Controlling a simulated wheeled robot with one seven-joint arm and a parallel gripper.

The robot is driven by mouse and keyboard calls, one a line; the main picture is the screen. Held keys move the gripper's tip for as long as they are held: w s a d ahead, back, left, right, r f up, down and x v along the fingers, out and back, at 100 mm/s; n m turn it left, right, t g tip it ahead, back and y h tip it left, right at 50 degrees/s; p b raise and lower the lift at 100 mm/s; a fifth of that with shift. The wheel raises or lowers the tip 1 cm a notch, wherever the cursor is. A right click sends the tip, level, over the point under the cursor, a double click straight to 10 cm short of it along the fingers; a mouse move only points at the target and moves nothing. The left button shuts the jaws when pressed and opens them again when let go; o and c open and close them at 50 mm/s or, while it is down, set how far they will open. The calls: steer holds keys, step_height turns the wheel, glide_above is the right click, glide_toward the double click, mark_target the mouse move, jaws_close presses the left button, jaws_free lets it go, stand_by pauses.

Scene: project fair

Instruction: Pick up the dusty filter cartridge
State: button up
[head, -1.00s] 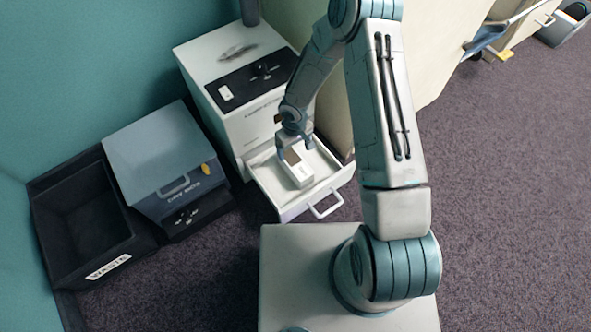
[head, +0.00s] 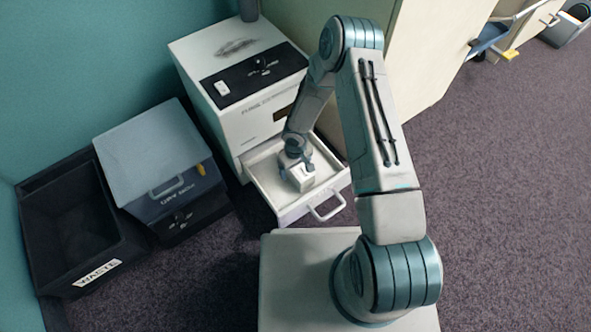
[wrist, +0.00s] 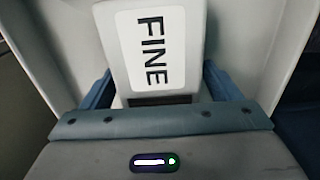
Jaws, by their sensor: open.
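A pale filter cartridge (head: 303,182) stands in the open white drawer (head: 290,217) of the white cabinet (head: 231,113). In the wrist view the cartridge (wrist: 153,50) carries a white label reading FINE. My gripper (head: 297,168) is down in the drawer over the cartridge. In the wrist view its blue fingers (wrist: 158,90) are open, one on each side of the cartridge's near end. I cannot tell whether either finger touches it. My gripper hides part of the cartridge, and I cannot make out dust on it.
A black bin (head: 101,269) labelled WASTE is at the far left. A dark box with a grey lid (head: 150,150) stands between it and the cabinet. A beige panel (head: 425,60) rises right of the cabinet. Carpet to the right is clear.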

steer(key=c, duration=1.1)
steer(key=shift+c, duration=0.2)
